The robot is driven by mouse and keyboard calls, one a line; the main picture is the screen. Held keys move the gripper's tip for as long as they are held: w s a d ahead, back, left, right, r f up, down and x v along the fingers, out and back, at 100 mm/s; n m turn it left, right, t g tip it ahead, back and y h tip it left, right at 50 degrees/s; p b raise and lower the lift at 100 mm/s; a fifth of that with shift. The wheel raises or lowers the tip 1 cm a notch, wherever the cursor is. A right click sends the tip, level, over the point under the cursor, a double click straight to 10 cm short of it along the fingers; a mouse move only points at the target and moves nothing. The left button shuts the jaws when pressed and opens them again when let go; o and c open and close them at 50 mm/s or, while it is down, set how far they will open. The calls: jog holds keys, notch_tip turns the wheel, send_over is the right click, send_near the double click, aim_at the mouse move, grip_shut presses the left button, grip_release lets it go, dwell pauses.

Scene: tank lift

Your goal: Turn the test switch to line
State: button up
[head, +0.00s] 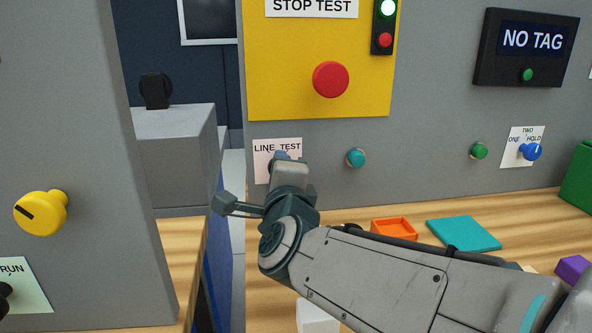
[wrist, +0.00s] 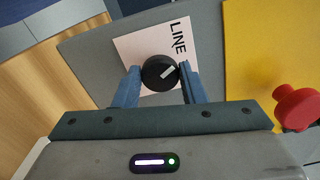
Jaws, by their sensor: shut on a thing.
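The test switch is a round black knob (wrist: 160,72) with a pale pointer mark, on a white LINE TEST label (wrist: 140,50) in the wrist view. The pointer slants up and right in that view, toward the word LINE; TEST is hidden behind a finger. My gripper (wrist: 160,78) is shut on the knob, one blue finger on each side. In the head view my gripper (head: 281,157) is in front of the LINE TEST label (head: 262,150) and hides the knob.
A red button (head: 331,79) on the yellow panel is close above and right; it also shows in the wrist view (wrist: 297,107). A teal button (head: 356,158) sits right of the label. An orange tray (head: 394,228) and teal mat (head: 463,234) lie on the bench below.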

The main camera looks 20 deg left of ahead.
jog(key=shift+n, duration=1.1)
jog(key=shift+f, duration=0.1)
jog(key=o, duration=1)
jog(key=p+v, duration=0.2)
jog(key=v, duration=0.5)
jog(key=shift+s, duration=0.25)
jog(key=shift+d, duration=0.1)
